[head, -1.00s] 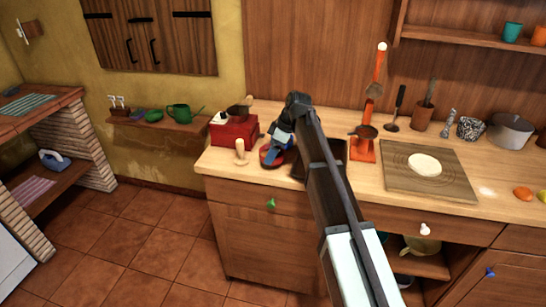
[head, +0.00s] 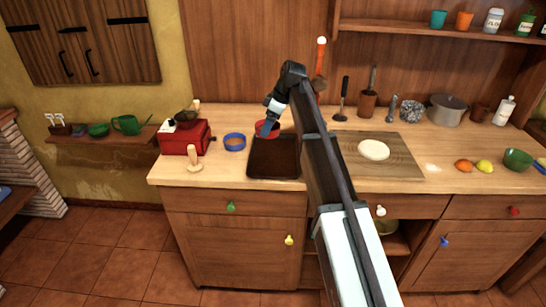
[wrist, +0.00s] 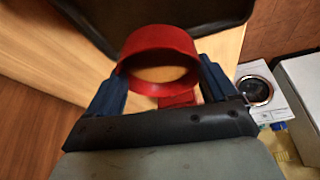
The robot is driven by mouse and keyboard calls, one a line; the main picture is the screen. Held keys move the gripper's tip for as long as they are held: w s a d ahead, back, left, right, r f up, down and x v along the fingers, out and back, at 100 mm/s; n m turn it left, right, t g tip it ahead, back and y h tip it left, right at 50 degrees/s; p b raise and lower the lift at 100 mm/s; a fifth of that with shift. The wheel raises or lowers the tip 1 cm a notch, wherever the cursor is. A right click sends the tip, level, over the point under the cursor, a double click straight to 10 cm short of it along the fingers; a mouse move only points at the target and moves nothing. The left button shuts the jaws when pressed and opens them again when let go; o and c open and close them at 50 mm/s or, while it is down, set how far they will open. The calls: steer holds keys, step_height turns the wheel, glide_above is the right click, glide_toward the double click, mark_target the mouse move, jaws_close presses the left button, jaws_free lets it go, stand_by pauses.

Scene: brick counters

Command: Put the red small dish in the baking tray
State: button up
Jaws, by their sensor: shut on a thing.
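The red small dish (head: 268,129) is a short round ring-like dish. My gripper (head: 265,130) is shut on it, with a blue finger on either side, as the wrist view shows the dish (wrist: 160,62) between the fingertips. The dark baking tray (head: 274,158) lies on the counter. In the head view the dish appears at the tray's back edge; its height above the counter is hard to tell. In the wrist view the tray (wrist: 150,18) is at the top, and the dish overlaps its near edge and the bare wood.
A blue dish (head: 235,142) stands left of the tray. Further left are a red box (head: 186,138) and a wooden pestle-like piece (head: 194,160). A board with dough (head: 373,150) is on the right, beyond my arm. The counter's front left is clear.

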mark_target(273, 147)
steer(key=w+d, duration=0.1)
steer(key=w+m, duration=0.1)
steer(key=w, duration=0.1)
steer(key=w+d+m, duration=0.1)
steer(key=shift+w+d+r+t, duration=0.2)
steer(key=shift+d+r+t, duration=0.1)
steer(key=shift+t, duration=0.1)
steer(key=shift+f, duration=5.05)
steer(key=shift+c, duration=0.7)
steer(key=o, duration=1.2)
steer(key=v, duration=1.2)
steer(key=shift+s+a, duration=0.1)
steer(key=shift+a, duration=0.05)
